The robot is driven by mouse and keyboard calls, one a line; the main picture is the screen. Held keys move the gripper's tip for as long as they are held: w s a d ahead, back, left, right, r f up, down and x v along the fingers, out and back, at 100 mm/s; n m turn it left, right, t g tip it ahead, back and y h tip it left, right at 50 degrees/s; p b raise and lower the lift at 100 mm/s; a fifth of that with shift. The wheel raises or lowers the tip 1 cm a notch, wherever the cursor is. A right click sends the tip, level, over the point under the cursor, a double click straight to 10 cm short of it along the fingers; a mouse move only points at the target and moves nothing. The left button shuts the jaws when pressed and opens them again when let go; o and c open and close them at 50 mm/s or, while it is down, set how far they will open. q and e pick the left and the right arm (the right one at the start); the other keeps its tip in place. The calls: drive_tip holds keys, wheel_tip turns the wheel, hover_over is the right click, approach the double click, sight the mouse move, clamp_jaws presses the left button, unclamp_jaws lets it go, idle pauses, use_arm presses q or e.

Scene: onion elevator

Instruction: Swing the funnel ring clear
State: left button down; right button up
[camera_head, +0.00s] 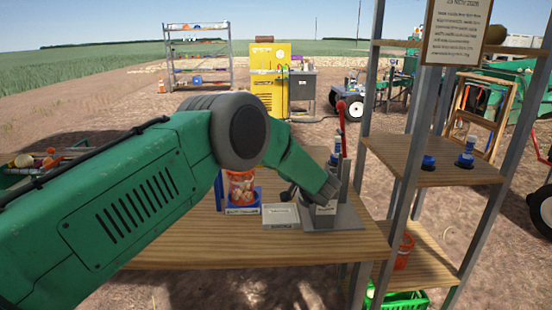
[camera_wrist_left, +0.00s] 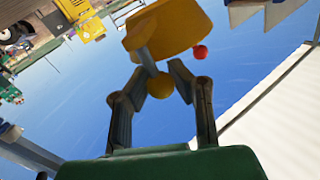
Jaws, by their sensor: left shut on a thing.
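In the left wrist view, a yellow funnel ring (camera_wrist_left: 175,30) stands at the top, with a grey piece leading down from it to a round yellow knob (camera_wrist_left: 160,86). My left gripper (camera_wrist_left: 160,76) is shut on the yellow knob, one finger on each side. In the head view my left arm reaches over the wooden table to a grey stand (camera_head: 345,218) with a red-tipped lever (camera_head: 341,128). My arm hides the funnel ring there, and the fingertips are not clear. My right gripper is in neither view.
On the table (camera_head: 190,250), an orange-red container (camera_head: 241,187) stands in a blue holder, beside a grey labelled plate (camera_head: 281,215). A metal-post shelf (camera_head: 430,170) with blue-capped bottles stands close on the right. The table's front left is clear.

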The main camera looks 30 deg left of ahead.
use_arm(q)
drive_tip(key=shift+f, duration=0.15)
drive_tip(key=c, duration=1.3)
unclamp_jaws()
drive_tip(key=shift+c, duration=0.2)
drive_tip(key=v, duration=1.2)
drive_tip(key=shift+d, duration=0.1)
